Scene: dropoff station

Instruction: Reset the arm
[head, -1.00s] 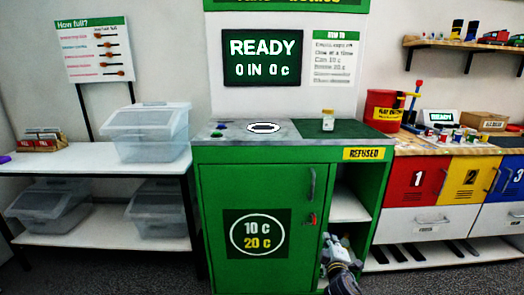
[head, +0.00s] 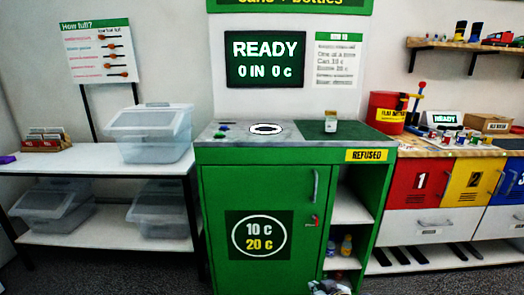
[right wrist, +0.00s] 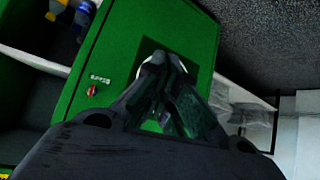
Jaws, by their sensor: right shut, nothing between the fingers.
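My left gripper is in neither view.
A jar (head: 330,122) stands on the machine's green top. Small bottles (head: 346,245) stand on its open lower shelf at right. Clear bins (head: 155,132) sit on the white shelves at left. Coloured lockers (head: 412,182) stand at right.

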